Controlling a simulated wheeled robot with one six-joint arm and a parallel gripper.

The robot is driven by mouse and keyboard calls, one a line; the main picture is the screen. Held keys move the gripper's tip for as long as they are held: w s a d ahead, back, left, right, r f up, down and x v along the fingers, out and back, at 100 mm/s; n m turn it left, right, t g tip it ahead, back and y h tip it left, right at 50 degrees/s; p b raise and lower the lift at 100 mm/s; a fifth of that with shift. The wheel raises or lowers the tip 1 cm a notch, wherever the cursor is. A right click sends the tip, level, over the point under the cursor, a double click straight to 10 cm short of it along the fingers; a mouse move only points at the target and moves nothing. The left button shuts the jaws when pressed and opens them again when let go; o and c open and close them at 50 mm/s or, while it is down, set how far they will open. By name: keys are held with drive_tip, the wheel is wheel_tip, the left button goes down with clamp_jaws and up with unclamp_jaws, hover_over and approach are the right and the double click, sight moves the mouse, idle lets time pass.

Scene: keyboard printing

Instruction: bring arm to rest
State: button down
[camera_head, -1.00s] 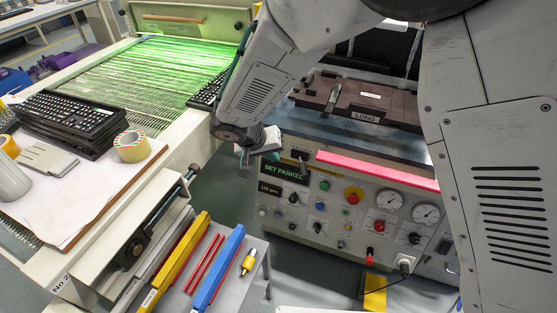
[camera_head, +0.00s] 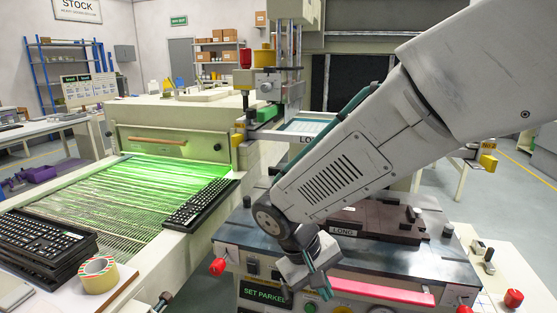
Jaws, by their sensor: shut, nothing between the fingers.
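My gripper (camera_head: 322,284) is at the lower middle of the head view, at the end of my grey arm. Its dark green fingers are shut with nothing between them. It hangs tilted downward over the front edge of the printing machine (camera_head: 390,262), above the control panel with the green "SET PARKED" display (camera_head: 264,291). My arm comes in from the upper right and hides part of the machine and the brown "LONG" fixture (camera_head: 385,219) on its bed.
A black keyboard (camera_head: 201,205) lies at the right edge of the green-lit conveyor (camera_head: 150,190). Stacked keyboards (camera_head: 45,245) and a tape roll (camera_head: 98,275) are at lower left. A pink bar (camera_head: 380,291) and red knobs (camera_head: 217,266) line the machine's front.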

drive_tip(key=s+d+r+m+y, duration=0.2)
drive_tip(key=s+d+r, duration=0.4)
drive_tip(key=s+d, duration=0.2)
drive_tip(key=s+d+r+m+t+y, duration=0.1)
drive_tip(key=s+d+r+m+y, duration=0.1)
drive_tip(key=s+d+r, duration=0.4)
drive_tip(key=shift+s+d+m+y, duration=0.3)
drive_tip(key=shift+s+d+y, duration=0.1)
drive_tip(key=shift+s+d, duration=1.15)
drive_tip(key=shift+w, duration=0.1)
